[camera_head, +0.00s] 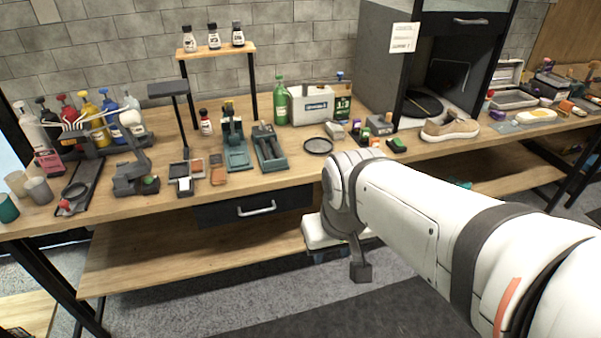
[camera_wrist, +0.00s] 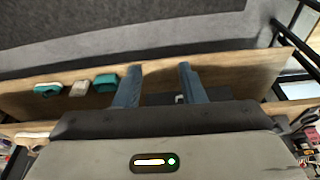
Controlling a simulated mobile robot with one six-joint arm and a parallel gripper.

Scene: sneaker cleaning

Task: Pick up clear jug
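I cannot make out a clear jug for certain in either view. Small translucent greyish cups (camera_head: 38,190) stand at the left end of the workbench (camera_head: 300,172), beside a teal cup (camera_head: 8,208); I cannot tell whether any of them is the jug. My gripper (camera_wrist: 158,82) is open, with its two fingers apart and nothing between them. In the head view my arm reaches in from the right and its end hangs in front of the bench's front edge, partly hidden by the arm itself.
Bottles (camera_head: 104,115), a white case (camera_head: 312,104), a tan sneaker (camera_head: 450,130) and a dark cabinet (camera_head: 385,60) stand on the bench. A drawer (camera_head: 255,209) and lower shelf (camera_head: 190,258) are below. Teal items (camera_wrist: 106,83) lie on wood in the wrist view. The floor in front is clear.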

